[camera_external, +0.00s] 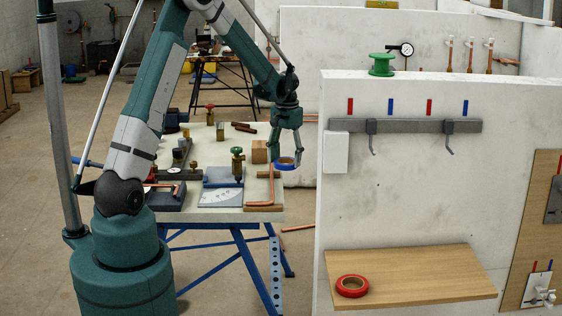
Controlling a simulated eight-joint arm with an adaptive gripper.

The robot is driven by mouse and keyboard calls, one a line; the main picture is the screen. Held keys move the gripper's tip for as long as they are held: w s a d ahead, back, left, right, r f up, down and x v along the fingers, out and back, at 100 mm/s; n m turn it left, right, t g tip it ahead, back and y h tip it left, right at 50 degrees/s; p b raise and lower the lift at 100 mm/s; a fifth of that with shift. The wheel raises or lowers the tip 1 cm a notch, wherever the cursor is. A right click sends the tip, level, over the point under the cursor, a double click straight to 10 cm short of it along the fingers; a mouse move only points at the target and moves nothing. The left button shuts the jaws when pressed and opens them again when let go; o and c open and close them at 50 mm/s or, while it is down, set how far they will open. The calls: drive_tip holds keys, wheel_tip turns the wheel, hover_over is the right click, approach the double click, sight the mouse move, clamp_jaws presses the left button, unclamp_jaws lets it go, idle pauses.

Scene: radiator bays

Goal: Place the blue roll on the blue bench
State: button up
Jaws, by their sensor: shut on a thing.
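The blue roll (285,167) is a small ring of blue tape with a light core. My gripper (287,158) points down and is shut on it. The roll appears held in the air near the right edge of the blue bench; its exact height and whether it is over the top cannot be told. The blue bench (225,216) has a pale top and blue folding legs, and stands right of my base. Part of its left side is hidden by my arm.
The bench carries a green-topped valve (238,164), copper pipe (272,187), a wooden block (259,152) and several other tools. A white wall (420,200) stands right of it, with a wooden shelf (420,275) holding a red roll (352,286). A green spool (382,65) sits on top.

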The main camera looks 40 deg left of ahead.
drive_tip(key=s+a+r+n+p, duration=0.1)
drive_tip(key=a+r, duration=0.1)
drive_tip(key=a, duration=0.7)
drive_tip(key=s+a+r+n+p, duration=0.1)
drive_tip(key=a+r, duration=0.1)
drive_tip(key=a, duration=0.6)
drive_tip(key=r+n+p, duration=0.1)
drive_tip(key=r+n, duration=0.1)
hover_over(212, 160)
drive_tip(key=shift+d+f, duration=0.1)
drive_tip(key=shift+f, duration=0.1)
drive_tip(key=shift+f, duration=3.15)
drive_tip(key=shift+f, duration=1.85)
drive_tip(key=shift+f+b, duration=0.25)
drive_tip(key=shift+b, duration=0.05)
drive_tip(key=o, duration=0.9)
drive_tip(key=shift+r, duration=0.1)
